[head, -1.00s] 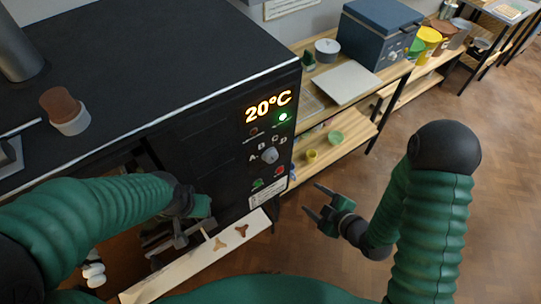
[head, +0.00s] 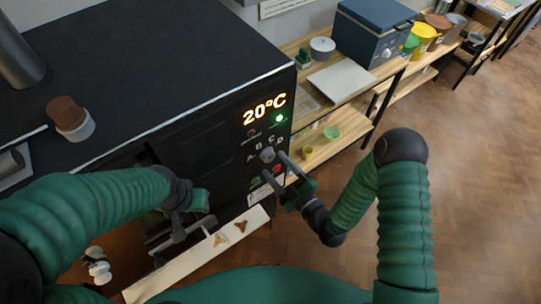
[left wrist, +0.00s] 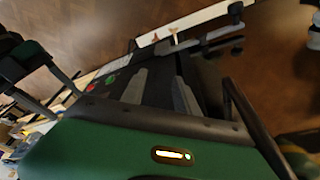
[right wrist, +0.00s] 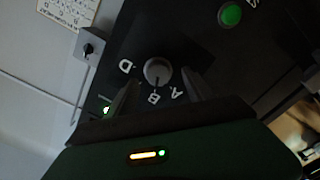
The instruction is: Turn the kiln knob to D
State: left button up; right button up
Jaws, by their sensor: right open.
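The kiln knob (head: 267,155) is a round grey dial on the black kiln front, below the 20°C display. In the right wrist view the knob (right wrist: 157,71) shows a dark mark that appears to face B. A, B and D show there; C is hidden, apparently by a finger. My right gripper (head: 276,169) is open just in front of the knob, and its fingers (right wrist: 158,88) straddle the knob's line without visibly closing on it. My left gripper (head: 181,228) is low by the kiln front, its fingers (left wrist: 160,88) apart and empty.
A green button (right wrist: 230,14) and a red button (head: 278,168) sit below the knob. Wooden shelves (head: 325,150) stand right of the kiln. Open floor (head: 470,180) lies right.

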aim_at(271, 159)
jog(key=shift+x, duration=1.2)
jog(key=shift+w+d, duration=0.1)
jog(key=shift+w, duration=0.4)
jog(key=shift+a, duration=0.25)
jog(key=c, duration=0.7)
jog(key=shift+d, duration=0.1)
jog(key=c, duration=0.5)
